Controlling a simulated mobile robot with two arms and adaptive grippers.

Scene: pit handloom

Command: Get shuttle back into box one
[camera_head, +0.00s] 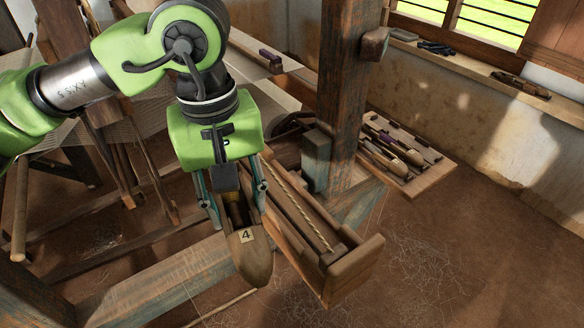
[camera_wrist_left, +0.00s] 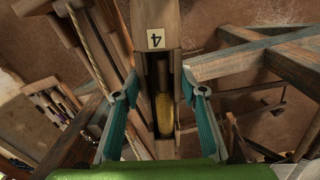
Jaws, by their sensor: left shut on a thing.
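My left gripper (camera_head: 238,207) points down and is shut on a wooden shuttle (camera_head: 250,259). The shuttle has a pointed dark-brown tip and a pale label reading 4. In the left wrist view the shuttle (camera_wrist_left: 154,17) runs between the two teal fingers of my gripper (camera_wrist_left: 161,95), with a yellow bobbin in its hollow. A long wooden shuttle box (camera_head: 353,266) lies just right of the shuttle, with a twisted cord along it. It also shows left of the shuttle in the wrist view. I see no number on the box. My right gripper is not in view.
An upright wooden post (camera_head: 345,90) stands behind the box. A weathered beam (camera_head: 150,275) crosses below my left arm. The earthen floor at the lower right is clear.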

